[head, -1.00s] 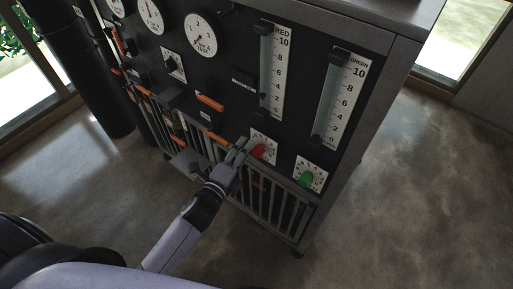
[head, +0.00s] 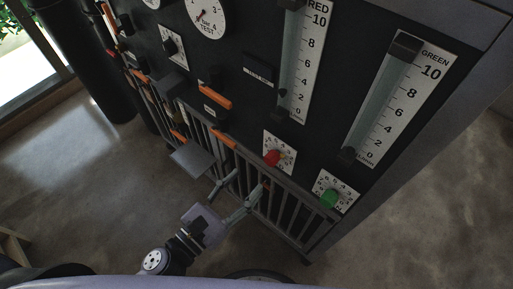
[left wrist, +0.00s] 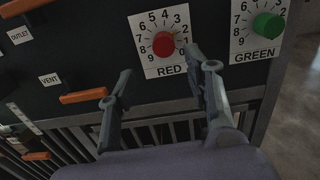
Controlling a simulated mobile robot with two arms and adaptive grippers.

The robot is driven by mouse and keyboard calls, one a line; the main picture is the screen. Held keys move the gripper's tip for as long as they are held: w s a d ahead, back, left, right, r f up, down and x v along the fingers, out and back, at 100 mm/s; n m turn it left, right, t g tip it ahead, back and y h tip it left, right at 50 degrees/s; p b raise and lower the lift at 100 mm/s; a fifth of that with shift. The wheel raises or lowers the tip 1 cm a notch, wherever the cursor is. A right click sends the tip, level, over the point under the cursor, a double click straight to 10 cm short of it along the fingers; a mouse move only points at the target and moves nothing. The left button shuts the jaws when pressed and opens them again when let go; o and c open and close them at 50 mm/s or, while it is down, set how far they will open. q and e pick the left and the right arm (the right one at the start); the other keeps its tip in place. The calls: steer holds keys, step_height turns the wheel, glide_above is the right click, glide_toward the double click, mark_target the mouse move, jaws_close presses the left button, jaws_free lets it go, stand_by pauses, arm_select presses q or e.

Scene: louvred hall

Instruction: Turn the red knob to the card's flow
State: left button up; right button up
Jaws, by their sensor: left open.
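The red knob (head: 271,158) sits on a white numbered dial plate on the dark panel, under the RED flow tube (head: 291,65). In the left wrist view the red knob (left wrist: 163,44) shows whole above the label RED. My left gripper (head: 238,187) is open and empty, in front of the railing and apart from the knob. In the left wrist view its fingers (left wrist: 160,70) are spread, the right fingertip just right of and below the knob. The float in the RED tube seems low. I cannot make out a card with a flow on it. My right gripper is not in view.
The green knob (head: 328,197) with its plate is to the right, under the GREEN tube (head: 383,95). A slatted railing (head: 275,205) runs along the panel's lower front. A grey shelf (head: 192,158) and orange handles (head: 214,95) are to the left. The floor in front is clear.

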mark_target(268, 162)
arm_select(q)
steer(key=shift+w+d+r+p, duration=0.2)
steer(key=shift+w+d+p, duration=0.4)
steer(key=shift+d+p, duration=0.05)
steer(key=shift+w+d+r+p, duration=0.15)
steer(key=shift+w+d+p, duration=0.45)
steer(key=p+x, duration=0.1)
steer(key=x, duration=0.3)
steer(key=shift+w+f, duration=0.15)
steer(key=shift+f, duration=0.05)
steer(key=shift+p+x, duration=0.3)
steer(key=shift+x, duration=0.65)
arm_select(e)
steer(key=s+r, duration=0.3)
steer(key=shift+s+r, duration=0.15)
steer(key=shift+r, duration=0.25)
arm_select(q)
steer(key=shift+c, duration=0.3)
jaws_close()
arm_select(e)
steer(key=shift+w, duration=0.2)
